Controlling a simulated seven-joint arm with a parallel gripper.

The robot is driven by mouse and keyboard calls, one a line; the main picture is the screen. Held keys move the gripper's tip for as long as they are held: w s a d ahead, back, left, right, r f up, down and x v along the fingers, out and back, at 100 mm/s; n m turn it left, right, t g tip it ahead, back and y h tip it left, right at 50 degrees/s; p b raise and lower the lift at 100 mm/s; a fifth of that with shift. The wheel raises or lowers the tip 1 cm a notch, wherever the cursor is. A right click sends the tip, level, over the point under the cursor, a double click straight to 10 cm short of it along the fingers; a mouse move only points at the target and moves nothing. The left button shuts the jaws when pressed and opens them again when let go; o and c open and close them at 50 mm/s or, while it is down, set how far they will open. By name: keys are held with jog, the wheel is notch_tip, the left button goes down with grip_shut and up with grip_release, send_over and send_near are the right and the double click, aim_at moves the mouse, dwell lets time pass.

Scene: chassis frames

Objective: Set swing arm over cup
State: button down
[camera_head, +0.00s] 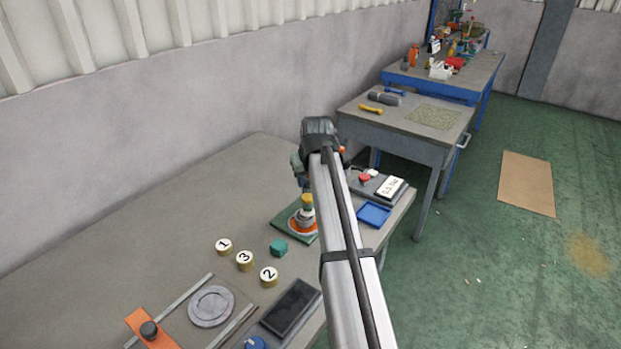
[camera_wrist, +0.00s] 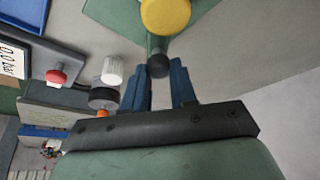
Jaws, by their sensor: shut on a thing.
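My gripper (camera_wrist: 158,82) shows two blue fingers in the wrist view, shut on a small dark round knob (camera_wrist: 158,66) at their tips. The knob appears to belong to the swing arm, but its link to the rest is hard to make out. A yellow round piece (camera_wrist: 166,14) lies just beyond the knob; it also shows in the head view (camera_head: 307,200), above a grey part. Below that are an orange ring (camera_head: 293,226) and a green base plate (camera_head: 280,222). I cannot clearly pick out the cup. My arm hides the right side of this fixture in the head view.
Numbered round pieces (camera_head: 245,260) and a green block (camera_head: 278,247) stand left and in front of the fixture. A blue tray (camera_head: 374,214) and a gauge box (camera_head: 391,187) are to the right. The table's back left is clear.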

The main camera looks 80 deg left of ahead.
jog(key=shift+s+m, duration=0.25)
jog(key=shift+m, duration=0.15)
dwell(0.3)
jog(key=c, duration=0.9)
grip_release()
jog(key=shift+r, duration=0.1)
jog(key=v, duration=1.3)
jog(key=shift+s+r, duration=0.25)
jog(key=shift+r, duration=0.1)
